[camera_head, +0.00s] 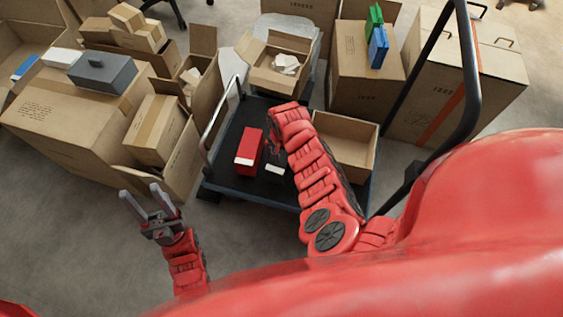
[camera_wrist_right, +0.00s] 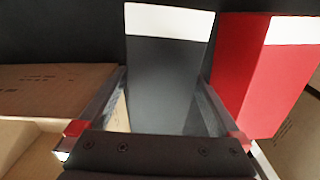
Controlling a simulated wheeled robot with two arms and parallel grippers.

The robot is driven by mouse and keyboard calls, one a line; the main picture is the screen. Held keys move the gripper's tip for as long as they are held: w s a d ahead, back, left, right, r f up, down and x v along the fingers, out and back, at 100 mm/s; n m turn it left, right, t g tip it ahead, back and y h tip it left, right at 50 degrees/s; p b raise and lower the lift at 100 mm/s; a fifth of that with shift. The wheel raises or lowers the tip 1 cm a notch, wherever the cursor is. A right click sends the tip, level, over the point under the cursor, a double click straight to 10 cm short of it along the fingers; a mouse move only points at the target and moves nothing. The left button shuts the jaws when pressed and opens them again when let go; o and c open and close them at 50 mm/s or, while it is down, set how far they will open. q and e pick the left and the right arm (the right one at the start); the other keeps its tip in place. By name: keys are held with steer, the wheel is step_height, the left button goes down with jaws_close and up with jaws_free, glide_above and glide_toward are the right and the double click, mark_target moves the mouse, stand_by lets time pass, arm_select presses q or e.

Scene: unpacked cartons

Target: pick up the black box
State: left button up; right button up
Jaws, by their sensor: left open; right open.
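The black box (camera_head: 275,169) with a white end band stands on the dark cart platform, partly hidden by my right arm in the head view. In the right wrist view the black box (camera_wrist_right: 168,75) lies between the two fingers of my right gripper (camera_wrist_right: 163,82). The fingers are spread on either side of it, and I cannot tell whether they touch it. In the head view my right gripper (camera_head: 274,147) points down over the cart, mostly hidden by the arm. My left gripper (camera_head: 140,192) is open and empty above the floor, left of the cart.
A red box (camera_head: 248,150) with a white band stands just beside the black box; it also shows in the wrist view (camera_wrist_right: 262,80). An open carton (camera_head: 345,143) is on the cart's right side. Stacked cartons (camera_head: 75,110) crowd the left; the cart has metal handles.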

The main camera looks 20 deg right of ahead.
steer(key=shift+f, duration=0.75)
steer(key=shift+r, duration=0.1)
steer(key=shift+c, duration=0.3)
jaws_close()
